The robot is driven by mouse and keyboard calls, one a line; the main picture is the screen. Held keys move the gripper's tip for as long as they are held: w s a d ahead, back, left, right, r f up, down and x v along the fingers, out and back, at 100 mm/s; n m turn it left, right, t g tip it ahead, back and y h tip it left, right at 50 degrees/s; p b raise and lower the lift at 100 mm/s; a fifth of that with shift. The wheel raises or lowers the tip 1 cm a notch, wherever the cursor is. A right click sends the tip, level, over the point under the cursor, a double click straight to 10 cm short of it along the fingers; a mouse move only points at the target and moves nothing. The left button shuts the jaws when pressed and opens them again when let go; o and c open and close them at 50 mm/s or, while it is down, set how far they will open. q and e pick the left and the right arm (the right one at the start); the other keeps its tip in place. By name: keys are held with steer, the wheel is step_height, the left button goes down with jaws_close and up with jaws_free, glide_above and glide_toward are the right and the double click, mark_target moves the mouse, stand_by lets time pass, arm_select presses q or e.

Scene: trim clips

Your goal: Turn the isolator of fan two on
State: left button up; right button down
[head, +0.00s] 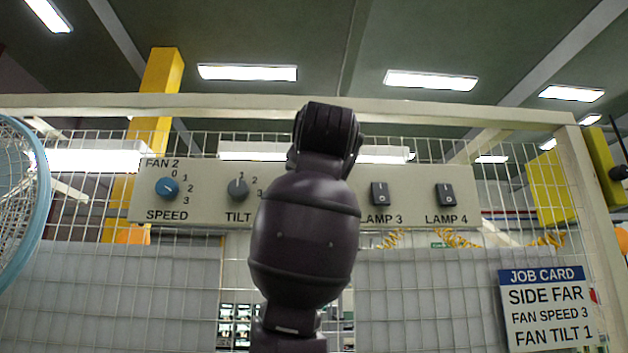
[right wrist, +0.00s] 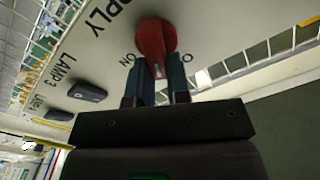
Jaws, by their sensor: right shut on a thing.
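The isolator is a red knob (right wrist: 156,40) on the pale panel, seen in the right wrist view beside lettering ending in "PPLY". "ON" is printed left of it in that view and an "O" right of it. My right gripper (right wrist: 158,76) is shut on the red knob, one finger on each side. A pale mark on the knob shows between the fingers, between the two labels. In the head view my dark right arm covers the knob and the gripper. My left gripper is in neither view.
A job card (head: 546,308) hangs at lower right. A blue-rimmed fan guard (head: 42,200) stands at far left.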

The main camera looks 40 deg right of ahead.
steer(key=shift+s+d+f+m+p, duration=0.15)
steer(key=shift+f+m+p, duration=0.15)
steer(key=shift+m, duration=1.75)
steer(key=shift+d+f+m+p, duration=0.15)
steer(key=shift+f+m+p, duration=0.1)
steer(key=shift+m, duration=1.75)
steer(key=shift+s+d+f+m+p, duration=0.15)
steer(key=shift+f+m+p, duration=0.15)
steer(key=shift+m, duration=1.75)
steer(key=c, duration=1.1)
jaws_free()
